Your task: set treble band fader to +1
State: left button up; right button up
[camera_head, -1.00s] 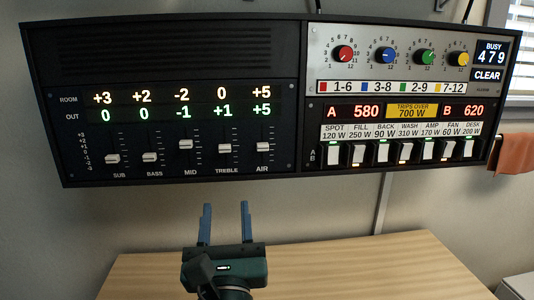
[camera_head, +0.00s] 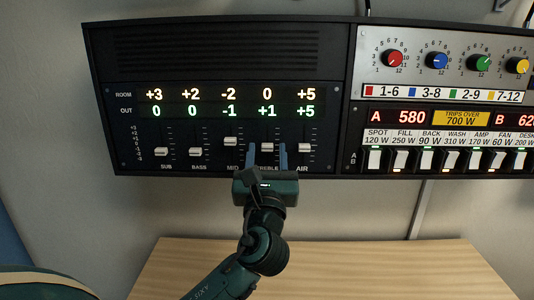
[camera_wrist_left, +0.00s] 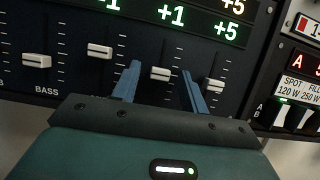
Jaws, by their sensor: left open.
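The treble fader (camera_head: 267,147) is a white cap on a dark panel, between the MID fader (camera_head: 231,141) and the AIR fader (camera_head: 304,147). Its OUT readout (camera_head: 267,111) shows +1 in green, and its ROOM readout above shows 0. My left gripper (camera_head: 267,155) is open, with its two blue fingers on either side of the treble fader's slot. In the left wrist view the treble cap (camera_wrist_left: 161,74) sits between the blue fingertips, with gaps on both sides. The gripper body covers part of the TREBLE label. My right gripper is not in view.
The SUB fader (camera_head: 167,153) and BASS fader (camera_head: 199,152) are to the left. A switch panel with several rocker switches (camera_head: 425,159) and coloured knobs is on the right. A wooden table (camera_head: 330,262) lies below with a clear top.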

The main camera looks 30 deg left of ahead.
pick_arm(q)
jog(key=shift+c, duration=0.3)
grip_shut()
dwell(0.4)
